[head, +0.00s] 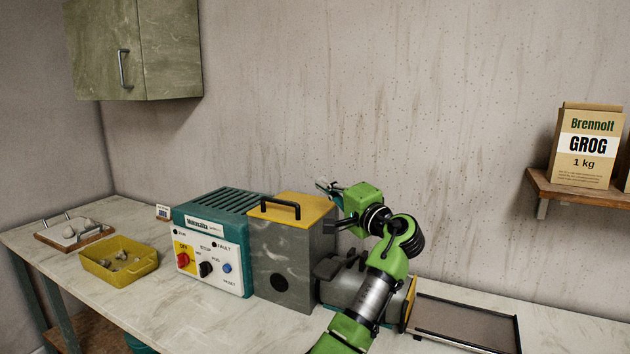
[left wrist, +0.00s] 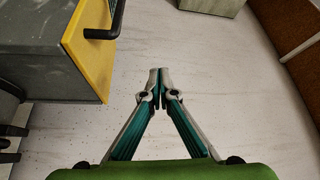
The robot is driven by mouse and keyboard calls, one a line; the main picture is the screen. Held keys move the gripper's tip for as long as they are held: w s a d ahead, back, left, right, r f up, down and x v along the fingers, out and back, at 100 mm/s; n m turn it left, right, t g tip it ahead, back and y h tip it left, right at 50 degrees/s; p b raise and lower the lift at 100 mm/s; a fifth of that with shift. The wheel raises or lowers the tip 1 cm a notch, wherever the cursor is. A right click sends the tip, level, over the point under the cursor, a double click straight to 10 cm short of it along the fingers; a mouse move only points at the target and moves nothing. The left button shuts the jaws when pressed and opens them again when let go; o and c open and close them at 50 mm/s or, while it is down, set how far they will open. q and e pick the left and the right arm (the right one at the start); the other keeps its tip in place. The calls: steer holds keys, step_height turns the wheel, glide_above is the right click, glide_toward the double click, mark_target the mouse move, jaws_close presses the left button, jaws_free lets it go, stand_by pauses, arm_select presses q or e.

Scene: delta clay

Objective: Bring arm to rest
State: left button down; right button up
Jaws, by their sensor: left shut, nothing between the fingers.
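My left arm comes up from the bottom of the head view, green with a black and silver joint. Its gripper (head: 324,186) is beside and slightly above the yellow-topped box (head: 300,208), in front of the bare wall. In the left wrist view the gripper's two fingers (left wrist: 160,75) meet at their tips, with nothing between them. The box's yellow top (left wrist: 88,50) and black handle (left wrist: 104,33) show to the left of the fingers, apart from them. My right gripper is in neither view.
A teal control unit (head: 215,237), a yellow tray (head: 120,268) with pale lumps and a board (head: 75,234) stand on the bench left of the box. A grey cylindrical machine (head: 345,287) is partly behind my arm. A dark-framed tray (head: 465,325) lies right. A shelf (head: 575,190) holds a GROG package (head: 587,145).

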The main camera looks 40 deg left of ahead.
arm_select(q)
steer(key=v, duration=0.6)
steer(key=shift+d, duration=0.3)
steer(key=shift+s, duration=0.1)
